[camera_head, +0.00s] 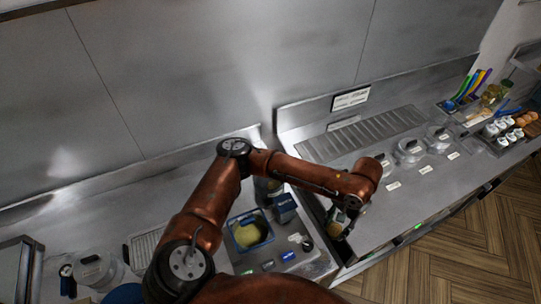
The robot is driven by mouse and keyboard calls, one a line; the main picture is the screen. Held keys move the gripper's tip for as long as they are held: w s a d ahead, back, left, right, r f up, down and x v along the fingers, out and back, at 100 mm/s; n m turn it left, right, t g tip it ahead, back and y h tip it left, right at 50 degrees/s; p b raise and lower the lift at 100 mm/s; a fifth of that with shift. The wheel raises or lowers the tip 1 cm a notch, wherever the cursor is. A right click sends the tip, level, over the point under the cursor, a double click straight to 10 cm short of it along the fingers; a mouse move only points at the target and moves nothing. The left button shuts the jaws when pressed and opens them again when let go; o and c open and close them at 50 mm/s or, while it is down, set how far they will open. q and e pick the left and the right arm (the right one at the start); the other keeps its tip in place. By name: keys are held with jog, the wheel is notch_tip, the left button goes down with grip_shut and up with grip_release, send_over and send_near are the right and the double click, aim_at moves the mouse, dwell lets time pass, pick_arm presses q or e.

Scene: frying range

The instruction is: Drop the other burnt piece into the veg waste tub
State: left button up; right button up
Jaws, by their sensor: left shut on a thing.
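My left gripper (343,218) is at the end of the brown arm, over the front edge of the steel counter, right of the blue-rimmed container. It is shut on a small tan-brown piece (335,229), which I take to be the burnt piece; the gripper partly hides it. I cannot tell for sure which container is the veg waste tub. A blue round tub (122,294) is partly in view at the bottom left. My right gripper is not in view.
A blue-rimmed square container (250,231) with yellow-green contents sits by a dark blue box (284,207). Lidded round containers (409,149) stand on the right counter (390,213). Bottles and small white cups (491,130) are at the far right. Wooden floor (450,262) lies in front.

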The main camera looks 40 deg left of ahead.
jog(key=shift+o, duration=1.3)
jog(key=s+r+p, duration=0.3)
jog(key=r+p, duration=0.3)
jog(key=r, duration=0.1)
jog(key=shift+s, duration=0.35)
pick_arm(q)
jog(key=w+a+r+m+t+y+p, duration=0.1)
jog(key=w+a+m+p, duration=0.4)
jog(key=a, duration=1.2)
jog(key=a+r+m+t+p, duration=0.15)
jog(key=a+m+p, duration=0.45)
jog(key=a+m, duration=0.8)
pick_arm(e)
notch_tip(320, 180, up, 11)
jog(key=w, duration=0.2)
pick_arm(q)
notch_tip(320, 180, down, 6)
jog(key=a+n+b, duration=0.2)
jog(key=n+b, duration=0.1)
jog(key=b, duration=0.4)
jog(key=shift+w+a+r+g+b, duration=0.15)
jog(key=shift+a+g+b, duration=0.15)
jog(key=shift+g+b, duration=0.1)
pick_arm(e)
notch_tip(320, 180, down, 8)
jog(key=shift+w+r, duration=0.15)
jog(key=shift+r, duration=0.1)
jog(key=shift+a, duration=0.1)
pick_arm(q)
jog(key=o, duration=0.9)
